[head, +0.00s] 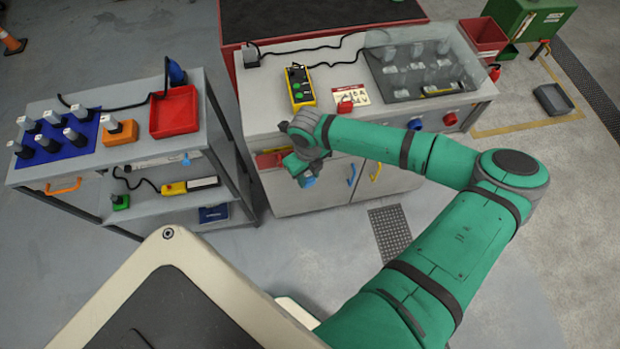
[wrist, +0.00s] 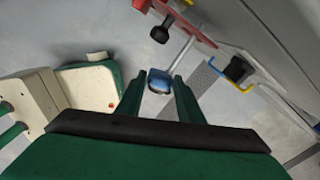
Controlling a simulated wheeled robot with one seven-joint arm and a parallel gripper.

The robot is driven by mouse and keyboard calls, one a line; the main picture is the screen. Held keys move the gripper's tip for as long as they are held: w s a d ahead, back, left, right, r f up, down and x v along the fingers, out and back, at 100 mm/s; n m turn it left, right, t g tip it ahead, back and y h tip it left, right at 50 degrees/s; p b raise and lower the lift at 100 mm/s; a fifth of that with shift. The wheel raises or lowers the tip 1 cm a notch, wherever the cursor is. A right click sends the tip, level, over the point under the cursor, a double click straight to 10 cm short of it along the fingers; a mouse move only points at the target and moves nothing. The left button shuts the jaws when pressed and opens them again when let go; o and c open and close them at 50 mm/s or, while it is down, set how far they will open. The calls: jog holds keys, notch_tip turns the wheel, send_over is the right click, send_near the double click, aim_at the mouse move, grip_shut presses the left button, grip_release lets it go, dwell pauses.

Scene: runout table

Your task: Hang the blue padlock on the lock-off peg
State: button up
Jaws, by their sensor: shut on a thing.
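The blue padlock (head: 308,182) hangs below my gripper (head: 304,168), in front of the cabinet, in the head view. In the wrist view the padlock (wrist: 160,84) sits between the fingertips of my gripper (wrist: 160,88), which is shut on it. A thin grey rod (wrist: 182,55), which looks like the lock-off peg, sticks out from a red panel (wrist: 192,18) and ends close to the padlock. I cannot tell whether the shackle is around the rod or beside it. In the head view the red panel (head: 268,160) is partly hidden by my gripper, and the rod cannot be made out.
A black knob (wrist: 160,33) stands beside the rod. Blue (head: 351,174) and yellow (head: 375,171) handles are on the cabinet doors to the right. A grey shelf cart (head: 212,120) stands to the left. The floor in front of the cabinet is open, with a dark grate (head: 389,232).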

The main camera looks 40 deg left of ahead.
jog(key=shift+w+a+f, duration=0.1)
jog(key=shift+w+a, duration=0.9)
jog(key=shift+a, duration=0.2)
jog(key=shift+w+a+f, duration=0.3)
jog(key=shift+a+f, duration=0.2)
jog(key=shift+w, duration=0.1)
jog(key=o, duration=1.1)
jog(key=shift+w, duration=0.15)
jog(key=shift+o, duration=0.2)
jog(key=shift+r, duration=0.25)
notch_tip(320, 180, up, 10)
jog(key=shift+d+r, duration=0.15)
jog(key=shift+d, duration=0.2)
